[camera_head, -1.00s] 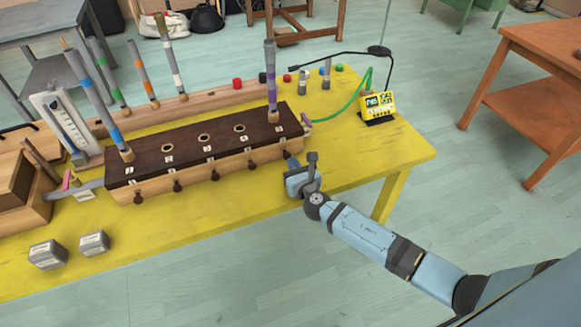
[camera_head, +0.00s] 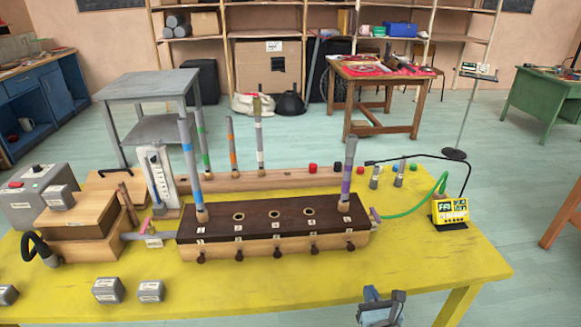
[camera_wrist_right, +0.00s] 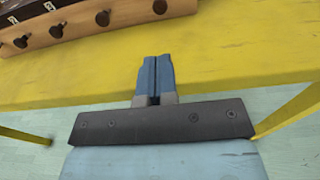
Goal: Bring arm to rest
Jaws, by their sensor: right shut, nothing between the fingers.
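My right gripper (camera_head: 383,296) shows at the bottom edge of the head view, in front of the yellow table (camera_head: 455,265), with most of its arm out of frame. In the right wrist view its two blue fingers (camera_wrist_right: 156,72) are pressed together with nothing between them, near the table's front edge (camera_wrist_right: 230,85). The long wooden box with a dark top and knobs (camera_head: 275,243) is farther back and to the left, apart from the fingers. My left gripper is in neither view.
The box holds upright tubes, including a purple-banded one (camera_head: 347,170). A yellow display unit (camera_head: 450,212) with a green hose stands at the right. Small grey blocks (camera_head: 108,290) lie at the front left. The table's front right is bare.

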